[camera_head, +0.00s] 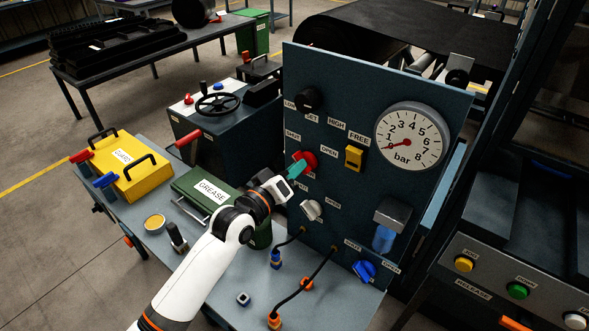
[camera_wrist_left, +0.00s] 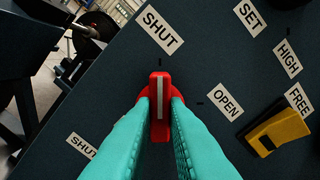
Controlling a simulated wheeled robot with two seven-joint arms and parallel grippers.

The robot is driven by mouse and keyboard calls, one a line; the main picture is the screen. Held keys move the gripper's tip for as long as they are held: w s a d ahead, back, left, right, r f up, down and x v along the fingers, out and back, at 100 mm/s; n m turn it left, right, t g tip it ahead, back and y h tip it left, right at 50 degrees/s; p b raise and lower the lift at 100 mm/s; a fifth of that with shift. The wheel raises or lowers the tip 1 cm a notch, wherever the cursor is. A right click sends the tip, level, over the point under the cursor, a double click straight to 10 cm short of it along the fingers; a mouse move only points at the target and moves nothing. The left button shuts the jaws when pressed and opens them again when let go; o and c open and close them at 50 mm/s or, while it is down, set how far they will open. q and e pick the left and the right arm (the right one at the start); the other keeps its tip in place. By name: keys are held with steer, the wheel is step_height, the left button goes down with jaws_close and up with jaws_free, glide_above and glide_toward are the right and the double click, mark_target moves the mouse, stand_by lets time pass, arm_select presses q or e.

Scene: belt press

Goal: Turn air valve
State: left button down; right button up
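A red valve handle (camera_head: 307,160) is on the dark upright panel, below left of the gauge. In the left wrist view the red handle (camera_wrist_left: 160,110) has a white stripe that lines up with the mark under the SHUT label (camera_wrist_left: 162,29); the OPEN label (camera_wrist_left: 225,104) is to its right. My left gripper (camera_head: 297,169) is at this handle. Its teal fingers (camera_wrist_left: 161,108) lie along both sides of the handle and appear shut on it. The gauge (camera_head: 411,136) has its red needle near the low end. My right gripper is not in view.
A yellow switch (camera_head: 354,157), a grey knob (camera_head: 311,209), a blue knob (camera_head: 364,271) and a black knob (camera_head: 308,99) are also on the panel. A green grease box (camera_head: 207,190) and a yellow box (camera_head: 130,168) stand on the bench. Cables hang below the grey knob.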

arm_select(q)
steer(key=shift+m, duration=0.3)
steer(key=m, duration=0.5)
steer(key=m+p, duration=0.1)
steer(key=m, duration=0.5)
steer(key=m+p, duration=0.1)
steer(key=m, duration=0.5)
steer(key=shift+s+d, duration=0.2)
steer(key=shift+d, duration=0.1)
steer(key=shift+m, duration=0.3)
steer(key=c, duration=1.4)
jaws_free()
steer(key=shift+c, duration=0.2)
